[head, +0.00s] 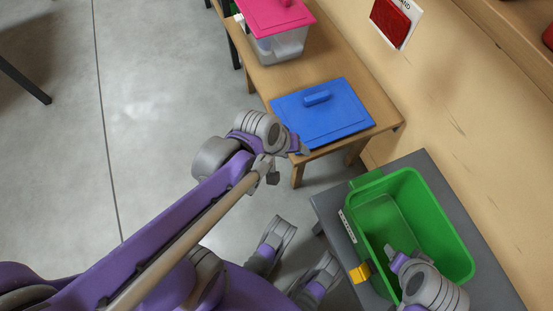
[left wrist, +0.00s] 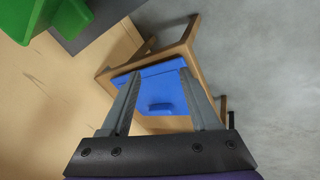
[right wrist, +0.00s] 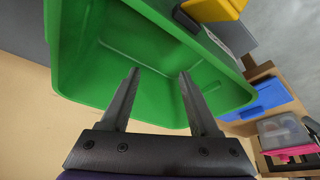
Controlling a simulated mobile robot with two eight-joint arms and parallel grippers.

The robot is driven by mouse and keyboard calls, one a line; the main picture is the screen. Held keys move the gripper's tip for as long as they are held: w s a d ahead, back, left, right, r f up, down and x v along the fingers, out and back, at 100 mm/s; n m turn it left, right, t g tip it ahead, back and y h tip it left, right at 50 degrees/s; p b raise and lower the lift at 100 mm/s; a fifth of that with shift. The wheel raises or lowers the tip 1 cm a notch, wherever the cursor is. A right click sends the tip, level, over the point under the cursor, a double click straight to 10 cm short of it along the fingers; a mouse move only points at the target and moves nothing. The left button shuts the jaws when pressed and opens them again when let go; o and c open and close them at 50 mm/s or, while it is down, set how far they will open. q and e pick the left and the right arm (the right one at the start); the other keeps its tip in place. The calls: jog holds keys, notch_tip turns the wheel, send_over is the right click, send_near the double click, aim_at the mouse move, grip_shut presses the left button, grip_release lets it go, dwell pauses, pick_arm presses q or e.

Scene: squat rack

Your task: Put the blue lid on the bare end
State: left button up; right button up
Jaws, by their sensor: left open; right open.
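The blue lid (head: 340,118), a flat panel with a raised blue handle (head: 317,97), lies flat on the near end of a wooden bench (head: 364,72). It also shows beyond the fingers in the left wrist view (left wrist: 160,90) and at the right of the right wrist view (right wrist: 268,97). My left gripper (head: 288,163) is open and empty, apart from the lid, just off the bench's near left corner. My right gripper (right wrist: 158,74) is open and empty at the green bin (head: 455,235); in the head view its fingers are partly hidden by its wrist.
A clear container (head: 285,47) with a pink lid (head: 275,15) stands on the far part of the bench. The green bin sits on a grey table (head: 335,215) with a yellow piece (head: 360,273) at its edge. A wooden wall with a red sign (head: 391,20) bounds the right.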

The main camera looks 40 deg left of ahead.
pick_arm(q)
jog(key=s+m+y, duration=0.2)
jog(key=s+m, duration=0.5)
jog(key=shift+a, duration=0.25)
jog(key=shift+r, duration=0.1)
